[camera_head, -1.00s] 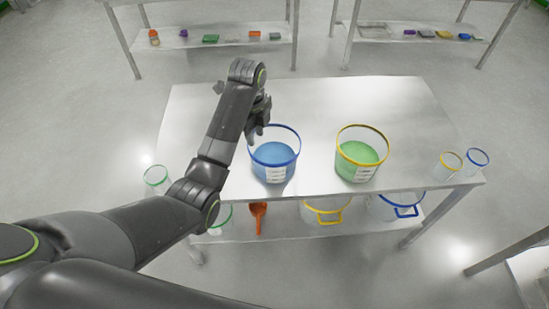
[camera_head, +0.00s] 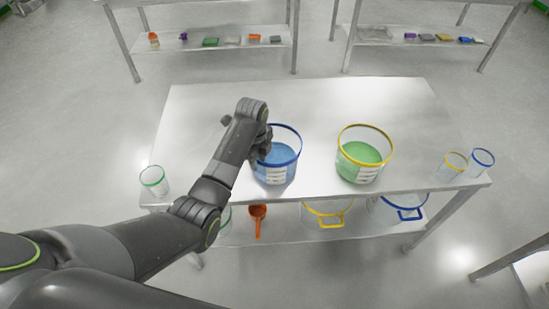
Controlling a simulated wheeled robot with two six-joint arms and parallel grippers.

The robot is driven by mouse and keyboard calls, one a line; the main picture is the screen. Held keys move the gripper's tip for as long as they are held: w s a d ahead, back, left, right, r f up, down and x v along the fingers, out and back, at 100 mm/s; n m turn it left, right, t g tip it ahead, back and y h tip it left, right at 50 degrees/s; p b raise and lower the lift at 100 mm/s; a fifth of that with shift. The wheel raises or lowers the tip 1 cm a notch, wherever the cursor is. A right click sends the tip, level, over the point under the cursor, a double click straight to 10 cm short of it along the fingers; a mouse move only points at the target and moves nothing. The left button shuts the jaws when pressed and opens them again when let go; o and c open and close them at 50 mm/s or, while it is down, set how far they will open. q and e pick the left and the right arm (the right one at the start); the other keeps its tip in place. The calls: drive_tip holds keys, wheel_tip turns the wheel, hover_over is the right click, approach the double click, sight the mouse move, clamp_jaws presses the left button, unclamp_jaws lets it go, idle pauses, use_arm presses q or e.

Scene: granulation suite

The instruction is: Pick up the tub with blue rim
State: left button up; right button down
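The tub with blue rim (camera_head: 278,174) stands upright on the steel table, clear-walled, with blue contents and a white label. My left gripper (camera_head: 264,142) is at the tub's left rim, partly hidden behind my own wrist. I cannot tell whether its fingers touch the rim or whether they are open. My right gripper is not in view.
A tub with yellow rim and green contents (camera_head: 362,172) stands to the right on the table (camera_head: 310,100). Small clear cups with green (camera_head: 154,182), yellow (camera_head: 452,168) and blue (camera_head: 479,165) rims stand near the table's ends. An orange scoop (camera_head: 257,218) and more tubs sit on the lower shelf. The table's back is clear.

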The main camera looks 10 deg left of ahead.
sight(259, 167)
use_arm(q)
drive_tip(key=shift+w+f, duration=0.15)
drive_tip(key=shift+f, duration=1)
drive_tip(key=shift+w+f, duration=0.1)
drive_tip(key=shift+f, duration=1.05)
clamp_jaws()
drive_tip(key=shift+r, duration=0.1)
